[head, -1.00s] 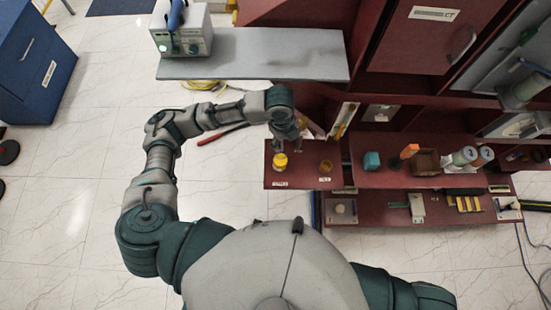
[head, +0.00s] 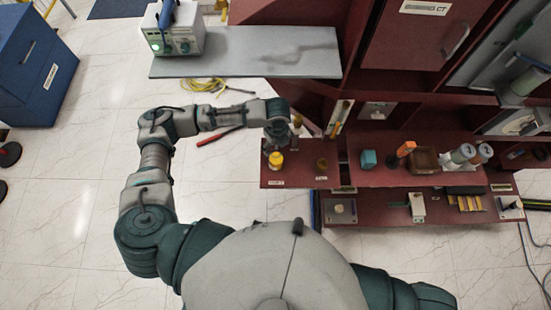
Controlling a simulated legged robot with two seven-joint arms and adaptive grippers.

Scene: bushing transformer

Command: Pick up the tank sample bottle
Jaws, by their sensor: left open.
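A small bottle with a yellow top (head: 276,160) stands on the left end of the red lower shelf (head: 300,181), behind a white label too small to read. A darker amber jar (head: 322,166) stands to its right with its own label. I cannot tell from the labels which one is the tank sample bottle. My left gripper (head: 277,147) points down just behind and above the yellow-topped bottle. It is open, and its fingertips are small and partly hidden; I cannot tell whether they touch the bottle. My right gripper is out of view; only my right arm shows at the bottom.
A grey shelf (head: 250,66) with an instrument box (head: 173,32) is beyond my left arm. A teal block (head: 368,159), an orange-topped item (head: 405,149) and rolls (head: 463,154) stand right on the red shelf.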

